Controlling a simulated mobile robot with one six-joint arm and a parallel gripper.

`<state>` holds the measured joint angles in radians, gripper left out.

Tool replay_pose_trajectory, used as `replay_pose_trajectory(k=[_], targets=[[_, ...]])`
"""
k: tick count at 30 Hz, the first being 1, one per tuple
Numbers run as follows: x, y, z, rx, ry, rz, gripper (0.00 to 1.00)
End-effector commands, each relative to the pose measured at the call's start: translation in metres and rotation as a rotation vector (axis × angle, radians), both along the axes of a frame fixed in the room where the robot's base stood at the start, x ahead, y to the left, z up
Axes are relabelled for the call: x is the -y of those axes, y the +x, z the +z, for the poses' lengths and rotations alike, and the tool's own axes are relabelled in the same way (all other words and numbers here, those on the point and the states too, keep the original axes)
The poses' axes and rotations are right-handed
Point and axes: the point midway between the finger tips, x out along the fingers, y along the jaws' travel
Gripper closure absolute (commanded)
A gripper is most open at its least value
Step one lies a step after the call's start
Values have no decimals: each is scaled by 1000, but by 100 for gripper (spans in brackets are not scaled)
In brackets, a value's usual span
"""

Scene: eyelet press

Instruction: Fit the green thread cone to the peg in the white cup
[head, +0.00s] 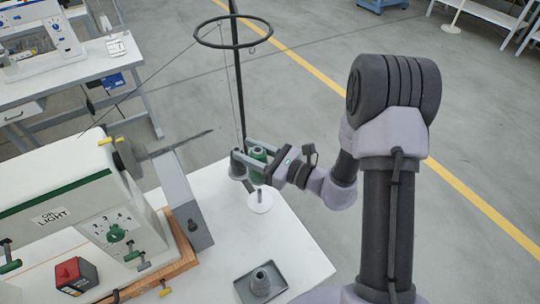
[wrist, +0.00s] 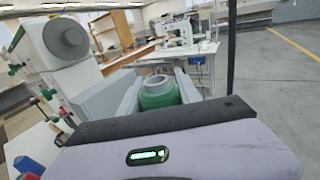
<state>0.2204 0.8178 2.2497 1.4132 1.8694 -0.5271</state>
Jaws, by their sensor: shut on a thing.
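My gripper (head: 254,158) is shut on the green thread cone (head: 258,153), which is held upright at the back of the white table. In the wrist view the green cone (wrist: 160,98) sits between the two grey fingers, its pale hollow top showing. The white cup (head: 260,203) is a round white piece on the table just below the held cone. A thin pale upright, seemingly its peg, rises from it toward the cone. I cannot tell whether cone and peg touch. The cup is hidden in the wrist view.
A grey cone (head: 237,166) stands just left of my gripper, by the dark pole with a ring (head: 233,33). The sewing machine (head: 75,195) fills the left. The table's right side is clear.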

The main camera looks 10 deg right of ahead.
Motion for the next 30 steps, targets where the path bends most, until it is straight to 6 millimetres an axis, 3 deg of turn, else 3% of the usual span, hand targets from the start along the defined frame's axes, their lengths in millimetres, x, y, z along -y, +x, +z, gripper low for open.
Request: replay_pose_trajectory(k=[14, 30], targets=[[-2, 0, -1, 3, -2, 7, 100], [-2, 1, -58, 3, -2, 7, 100]])
